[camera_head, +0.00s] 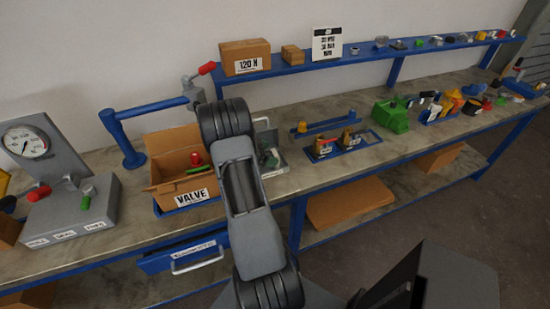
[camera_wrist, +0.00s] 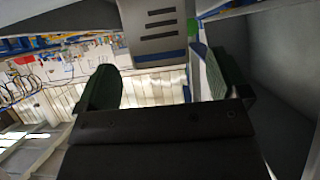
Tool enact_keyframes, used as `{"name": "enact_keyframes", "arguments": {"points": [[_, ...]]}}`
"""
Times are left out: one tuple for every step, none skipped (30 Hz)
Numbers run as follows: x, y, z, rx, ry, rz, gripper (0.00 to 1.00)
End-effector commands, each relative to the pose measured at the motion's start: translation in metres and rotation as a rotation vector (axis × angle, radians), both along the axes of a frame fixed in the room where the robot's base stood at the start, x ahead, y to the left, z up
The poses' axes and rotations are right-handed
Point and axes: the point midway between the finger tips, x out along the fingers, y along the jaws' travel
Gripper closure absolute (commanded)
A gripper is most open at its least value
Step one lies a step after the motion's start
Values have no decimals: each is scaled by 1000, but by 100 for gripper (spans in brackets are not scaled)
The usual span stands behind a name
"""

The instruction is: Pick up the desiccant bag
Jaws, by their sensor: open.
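I cannot make out the desiccant bag for certain. A white upright packet or card (camera_head: 327,45) with a black top band and dark lettering stands on the blue upper shelf in the head view. Its text is too small to read surely. In the wrist view, my gripper (camera_wrist: 158,82) is open, its two dark green fingers wide apart with nothing between them. A grey panel (camera_wrist: 158,30) with dark bars and a blue stripe is beyond the fingers; I cannot tell what it is. In the head view my arm hides the gripper.
Two cardboard boxes (camera_head: 245,57) (camera_head: 292,55) stand left of the packet on the upper shelf (camera_head: 360,57). The bench below holds a gauge unit (camera_head: 72,205), an open VALVE carton (camera_head: 166,168), a blue tray (camera_head: 352,145) and a green bin (camera_head: 391,116). Bare bench shows between some items.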

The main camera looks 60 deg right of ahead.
Motion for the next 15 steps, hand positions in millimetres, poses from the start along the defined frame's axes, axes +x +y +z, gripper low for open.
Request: {"name": "enact_keyframes", "arguments": {"points": [[-4,-5,-1,1,3,-2,6],[-6,-7,-3,1,2,-2,6],[-8,-11,-5,0,2,-3,6],[-9,-12,-6,0,1,-2,6],[-10,-14,-8,1,1,0,6],[-12,-15,-10,1,1,0,6],[-12,-16,-10,1,1,0,6],[-13,-17,-11,1,1,0,6],[-13,-18,-11,1,1,0,6],[-13,-18,-12,0,0,0,6],[-13,-18,-12,0,0,0,6],[-13,-18,-12,0,0,1,6],[-13,-18,-12,0,0,1,6],[-13,-18,-12,0,0,1,6],[-13,-18,-12,0,0,1,6]]}}
